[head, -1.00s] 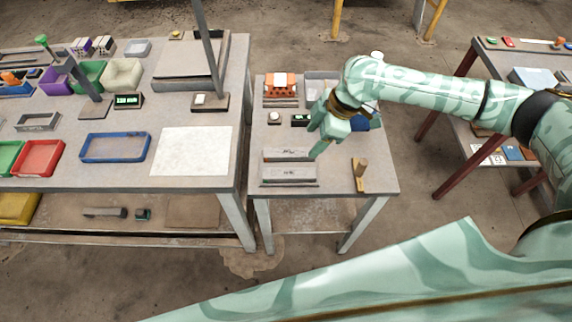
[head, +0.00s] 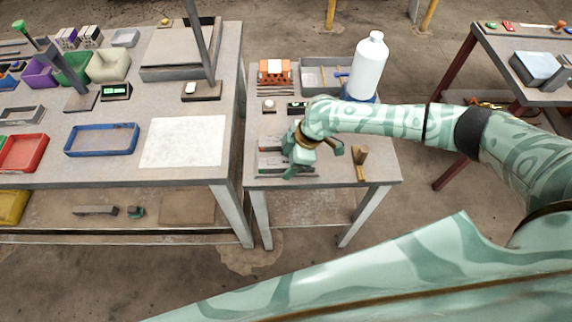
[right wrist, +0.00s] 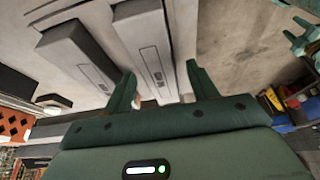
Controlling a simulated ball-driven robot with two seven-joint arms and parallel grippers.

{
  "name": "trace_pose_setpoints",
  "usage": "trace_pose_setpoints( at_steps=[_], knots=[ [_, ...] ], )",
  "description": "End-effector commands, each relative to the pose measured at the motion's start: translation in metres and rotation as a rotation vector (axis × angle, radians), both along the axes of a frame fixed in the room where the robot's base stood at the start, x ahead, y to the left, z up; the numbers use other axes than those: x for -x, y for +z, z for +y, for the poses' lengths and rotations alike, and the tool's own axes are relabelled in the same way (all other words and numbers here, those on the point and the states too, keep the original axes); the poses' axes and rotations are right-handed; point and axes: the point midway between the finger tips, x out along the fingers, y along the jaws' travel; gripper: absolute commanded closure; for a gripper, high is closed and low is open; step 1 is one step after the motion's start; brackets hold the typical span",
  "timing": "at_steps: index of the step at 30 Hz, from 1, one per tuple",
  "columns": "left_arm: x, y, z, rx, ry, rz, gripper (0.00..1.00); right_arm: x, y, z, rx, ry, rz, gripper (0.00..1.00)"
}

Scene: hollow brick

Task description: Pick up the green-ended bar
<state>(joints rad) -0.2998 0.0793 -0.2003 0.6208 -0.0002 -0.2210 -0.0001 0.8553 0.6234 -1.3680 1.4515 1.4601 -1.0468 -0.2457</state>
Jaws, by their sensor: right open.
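Two grey bars with small labels lie side by side on the small table; the farther bar (head: 270,143) and the nearer bar (head: 268,166) are partly covered by my right gripper (head: 294,168). No green end shows on either, so I cannot tell which one is green-ended. In the right wrist view one bar (right wrist: 148,50) runs between the open fingers of the right gripper (right wrist: 161,72), and the other bar (right wrist: 78,55) lies to its left. The right gripper looks empty. I cannot tell its exact height above the bars. My left gripper is not in view.
The small table (head: 340,178) also holds an orange hollow brick (head: 275,72), a grey tray (head: 318,65), a white bottle (head: 368,66) and a wooden piece (head: 360,160). The large bench on the left carries a blue tray (head: 101,140) and a white sheet (head: 184,142).

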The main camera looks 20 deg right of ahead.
Motion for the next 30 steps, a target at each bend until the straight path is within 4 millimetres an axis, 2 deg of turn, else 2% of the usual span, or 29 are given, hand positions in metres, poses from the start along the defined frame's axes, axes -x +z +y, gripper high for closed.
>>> trace_pose_setpoints(
  at_steps=[5,11,12,19,23,28,30],
  knots=[
    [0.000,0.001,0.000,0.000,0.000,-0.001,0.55,0.000,0.001,0.000,0.000,0.001,-0.001,0.42],
    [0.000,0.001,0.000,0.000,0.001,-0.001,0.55,0.000,0.001,0.000,-0.001,0.001,-0.002,0.97],
    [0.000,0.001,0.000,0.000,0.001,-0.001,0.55,0.000,0.001,0.000,-0.001,0.001,-0.002,0.99],
    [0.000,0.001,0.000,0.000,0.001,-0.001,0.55,-0.001,0.002,0.000,-0.001,0.000,-0.003,0.99],
    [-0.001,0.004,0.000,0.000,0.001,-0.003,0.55,-0.001,0.010,0.001,-0.003,0.001,-0.005,0.99],
    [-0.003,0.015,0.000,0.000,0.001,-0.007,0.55,-0.001,0.037,0.001,-0.002,0.002,-0.007,0.99],
    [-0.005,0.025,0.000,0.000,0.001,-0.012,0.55,0.012,0.053,0.000,-0.002,0.005,-0.005,0.99]
  ],
)
